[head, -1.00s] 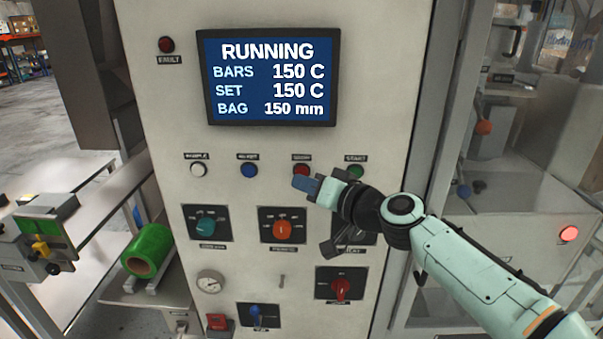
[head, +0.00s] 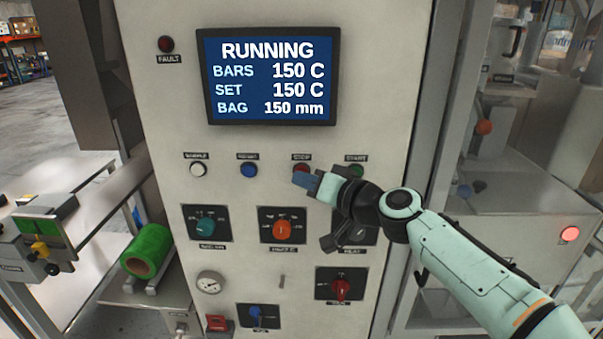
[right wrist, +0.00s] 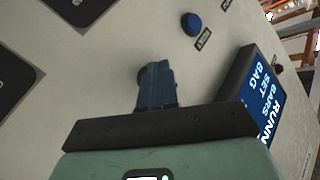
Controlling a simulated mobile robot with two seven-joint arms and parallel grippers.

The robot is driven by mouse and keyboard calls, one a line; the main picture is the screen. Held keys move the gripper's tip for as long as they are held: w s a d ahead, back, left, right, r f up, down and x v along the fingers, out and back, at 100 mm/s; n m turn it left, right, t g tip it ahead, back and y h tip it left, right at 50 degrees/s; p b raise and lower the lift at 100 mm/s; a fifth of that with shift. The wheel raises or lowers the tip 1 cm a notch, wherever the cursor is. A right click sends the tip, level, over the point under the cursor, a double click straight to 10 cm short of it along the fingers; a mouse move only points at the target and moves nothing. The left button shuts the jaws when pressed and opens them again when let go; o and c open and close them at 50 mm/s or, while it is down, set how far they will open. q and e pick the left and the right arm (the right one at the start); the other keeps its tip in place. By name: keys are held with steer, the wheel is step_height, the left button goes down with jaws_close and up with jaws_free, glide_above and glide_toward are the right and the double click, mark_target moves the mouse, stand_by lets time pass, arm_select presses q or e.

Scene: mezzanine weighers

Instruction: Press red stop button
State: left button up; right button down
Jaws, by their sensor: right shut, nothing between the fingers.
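The red stop button (head: 301,168) sits on the upright panel under the screen, below its label; only its upper part shows above my fingers. My right gripper (head: 302,180) is shut and empty, its blue-grey fingertips just below and in front of the button. I cannot tell whether they touch it. In the right wrist view the shut fingers (right wrist: 158,72) point at the panel, and a dark round edge shows beside their tips. The screen (head: 270,77) reads RUNNING. My left gripper is not in view.
The blue button (head: 249,170) and white button (head: 198,170) are to the left; the green start button (head: 356,170) is close on the right, above my gripper. Knobs, including an orange one (head: 282,229), sit below.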

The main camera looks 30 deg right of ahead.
steer(key=shift+w+d, duration=0.1)
steer(key=shift+w, duration=0.05)
stand_by(0.6)
steer(key=shift+s+a, duration=0.4)
steer(key=shift+s, duration=0.35)
steer(key=shift+s+a+b, duration=0.15)
steer(key=shift+s+a, duration=0.3)
steer(key=shift+s, duration=0.25)
steer(key=shift+s+a+b, duration=0.1)
steer(key=shift+s+a, duration=0.35)
steer(key=shift+s, duration=0.25)
steer(key=shift+s+a+b, duration=0.15)
steer(key=shift+s+a, duration=0.3)
steer(key=shift+s, duration=0.25)
